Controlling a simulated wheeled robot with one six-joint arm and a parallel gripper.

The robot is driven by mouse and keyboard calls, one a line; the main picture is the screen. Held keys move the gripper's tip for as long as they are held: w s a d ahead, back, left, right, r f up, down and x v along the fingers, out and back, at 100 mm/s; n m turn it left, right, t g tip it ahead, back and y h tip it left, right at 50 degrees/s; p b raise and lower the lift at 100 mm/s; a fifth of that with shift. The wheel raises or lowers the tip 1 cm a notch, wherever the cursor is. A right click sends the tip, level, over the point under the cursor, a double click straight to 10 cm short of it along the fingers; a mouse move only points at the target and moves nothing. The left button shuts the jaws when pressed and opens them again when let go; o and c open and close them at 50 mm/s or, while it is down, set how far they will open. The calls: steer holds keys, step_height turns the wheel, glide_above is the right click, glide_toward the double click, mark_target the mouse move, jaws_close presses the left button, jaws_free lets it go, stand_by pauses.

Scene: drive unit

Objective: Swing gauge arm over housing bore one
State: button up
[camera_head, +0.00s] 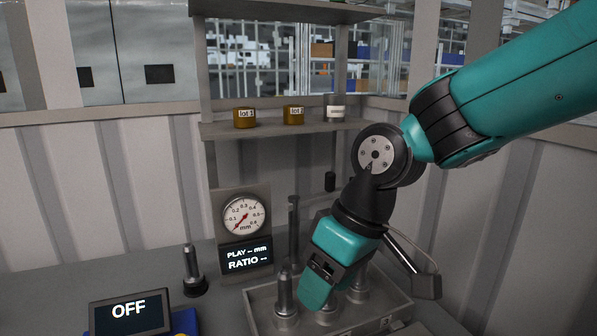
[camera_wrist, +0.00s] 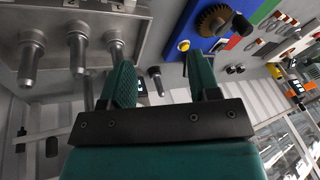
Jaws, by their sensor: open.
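The housing is a grey metal tray (camera_head: 262,318) with several upright metal shafts in it, partly hidden by my gripper. In the wrist view the housing (camera_wrist: 150,30) is at the upper left with its shafts. A dark post (camera_head: 293,230) stands behind the housing, beside the dial gauge (camera_head: 243,217); I cannot tell for certain whether it is part of the gauge arm. The readout (camera_head: 246,256) shows "PLAY -- mm, RATIO --". My gripper (camera_head: 368,292) is open and empty over the right part of the housing; its spread fingers also show in the wrist view (camera_wrist: 162,75).
A screen reading "OFF" (camera_head: 130,312) sits at the front left. A metal pin on a dark base (camera_head: 193,272) stands left of the gauge. The wrist view shows a gear (camera_wrist: 212,18) on a blue plate.

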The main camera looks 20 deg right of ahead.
mark_target(331, 173)
steer(key=w+d+r+m+t+h+p, duration=0.1)
steer(key=w+d+r+p, duration=0.1)
steer(key=w+d, duration=0.3)
steer(key=w+d+r+m+t+p, duration=0.1)
steer(key=w+d+p, duration=0.15)
steer(key=w, duration=0.55)
steer(key=w+d+f+m+t+h+p, duration=0.1)
steer(key=w+d+f+m+h+p, duration=0.15)
steer(key=w+d+p, duration=0.75)
steer(key=shift+n, duration=0.35)
steer(key=w+d, duration=0.1)
steer(key=w, duration=0.3)
steer(key=w+d, duration=0.1)
steer(key=w, duration=0.4)
steer(key=w+d, duration=0.1)
steer(key=w, duration=0.3)
steer(key=shift+w+p, duration=0.25)
steer(key=shift+p, duration=0.15)
steer(key=shift+p+x, duration=0.35)
steer(key=shift+x, duration=0.8)
steer(key=shift+w+f, duration=0.15)
steer(key=shift+f, duration=0.35)
jaws_close()
